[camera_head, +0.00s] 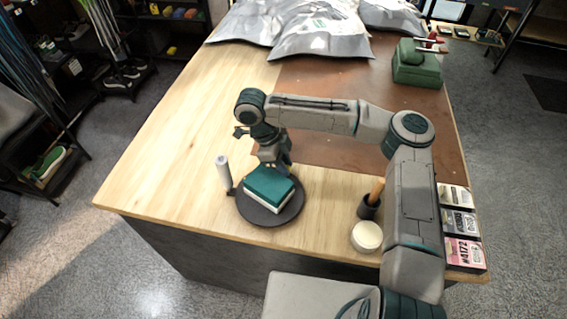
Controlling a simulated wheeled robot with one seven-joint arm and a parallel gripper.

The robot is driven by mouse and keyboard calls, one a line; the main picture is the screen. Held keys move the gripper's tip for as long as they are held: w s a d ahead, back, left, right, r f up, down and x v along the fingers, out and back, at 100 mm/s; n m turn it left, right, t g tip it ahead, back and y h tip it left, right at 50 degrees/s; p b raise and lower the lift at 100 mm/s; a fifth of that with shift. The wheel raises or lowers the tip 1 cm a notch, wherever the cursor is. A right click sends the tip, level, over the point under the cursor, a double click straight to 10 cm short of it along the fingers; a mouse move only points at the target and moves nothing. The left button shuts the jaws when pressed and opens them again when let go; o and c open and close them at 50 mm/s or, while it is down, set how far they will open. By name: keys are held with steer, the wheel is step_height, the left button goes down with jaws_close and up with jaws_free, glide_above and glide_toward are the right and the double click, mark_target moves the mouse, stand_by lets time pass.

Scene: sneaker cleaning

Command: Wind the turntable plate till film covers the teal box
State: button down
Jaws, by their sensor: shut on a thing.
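The teal box (269,184) lies flat on the dark round turntable plate (285,217) near the front left of the table. Its top is bare teal. A pale layer shows along its lower sides; I cannot tell whether this is film or part of the box. A whitish upright film roll (223,173) stands at the plate's left edge. My gripper (281,168) points down at the far side of the box, over the plate's back edge. It is shut, apparently on the plate, but the box and the gripper itself hide the grip point.
A dark cup with a wooden-handled tool (372,198) and a round cream tin (366,236) stand right of the plate. Cards (463,223) line the right edge. Grey bags (315,28) and a green box (416,64) are at the back. Wood left of the plate is clear.

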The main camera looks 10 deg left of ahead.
steer(key=c, duration=1.5)
jaws_free()
steer(key=shift+c, duration=0.2)
steer(key=p+v, duration=0.2)
steer(key=v, duration=0.5)
steer(key=shift+r, duration=0.25)
steer(key=shift+a, duration=0.1)
